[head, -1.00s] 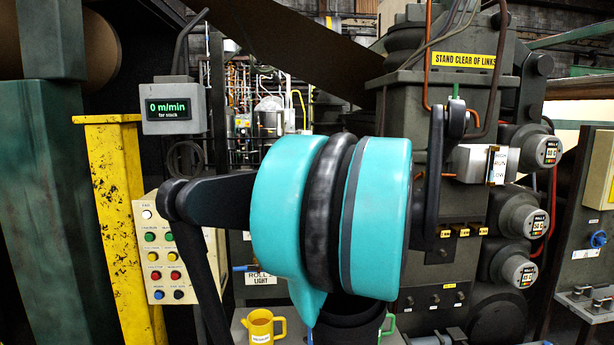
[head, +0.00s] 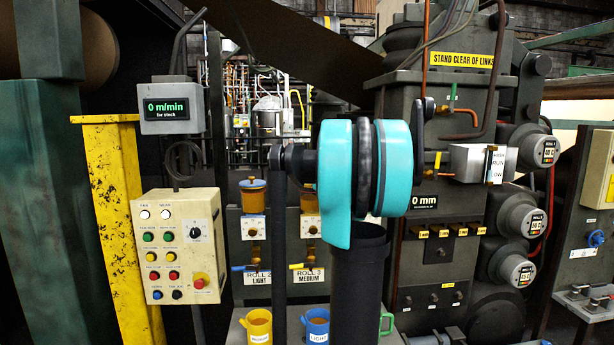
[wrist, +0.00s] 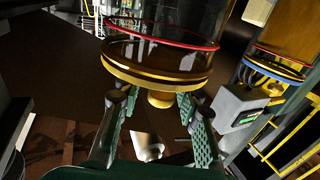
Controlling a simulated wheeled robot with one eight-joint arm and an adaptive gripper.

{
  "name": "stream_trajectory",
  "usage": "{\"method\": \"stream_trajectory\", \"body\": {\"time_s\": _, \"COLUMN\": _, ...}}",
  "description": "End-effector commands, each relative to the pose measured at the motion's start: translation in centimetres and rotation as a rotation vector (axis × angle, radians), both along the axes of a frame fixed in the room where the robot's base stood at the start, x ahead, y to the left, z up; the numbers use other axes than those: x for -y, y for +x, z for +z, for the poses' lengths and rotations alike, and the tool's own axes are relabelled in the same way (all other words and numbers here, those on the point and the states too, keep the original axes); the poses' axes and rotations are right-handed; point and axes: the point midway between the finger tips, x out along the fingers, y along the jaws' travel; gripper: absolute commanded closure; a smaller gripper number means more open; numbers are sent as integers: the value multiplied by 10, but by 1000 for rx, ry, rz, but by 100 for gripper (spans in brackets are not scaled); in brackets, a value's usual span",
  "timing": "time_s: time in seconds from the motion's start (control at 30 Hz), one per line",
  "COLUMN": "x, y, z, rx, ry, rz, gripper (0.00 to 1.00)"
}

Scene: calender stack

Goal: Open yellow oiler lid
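In the wrist view, a glass jar with a red ring has a brass-yellow lid (wrist: 150,78) with a round knob (wrist: 161,98). My gripper (wrist: 152,112) is open, its green fingers on either side of the knob; I cannot tell whether they touch it. The lid looks seated on the jar. I cannot tell which jar matches which oiler. My gripper is hidden there.
A second jar with a blue ring (wrist: 275,68) stands at right in the wrist view. Below the oilers in the head view are a yellow mug (head: 258,326) and a blue mug (head: 315,324). A button panel (head: 178,250) and a yellow post (head: 112,210) stand left.

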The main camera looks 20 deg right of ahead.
Motion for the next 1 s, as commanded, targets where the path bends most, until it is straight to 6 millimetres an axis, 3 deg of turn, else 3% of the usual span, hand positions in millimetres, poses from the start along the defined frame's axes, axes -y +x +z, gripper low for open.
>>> {"method": "stream_trajectory", "body": {"time_s": 0.13, "x": -1, "y": 10, "z": 0, "rx": 0, "ry": 0, "rz": -1, "gripper": 66}}
{"method": "stream_trajectory", "body": {"time_s": 0.43, "x": -1, "y": 12, "z": 0, "rx": 0, "ry": 0, "rz": -1, "gripper": 66}}
{"method": "stream_trajectory", "body": {"time_s": 0.73, "x": -1, "y": 12, "z": 0, "rx": 0, "ry": 0, "rz": -1, "gripper": 100}}
{"method": "stream_trajectory", "body": {"time_s": 1.0, "x": -1, "y": 12, "z": 0, "rx": 0, "ry": 0, "rz": -1, "gripper": 100}}
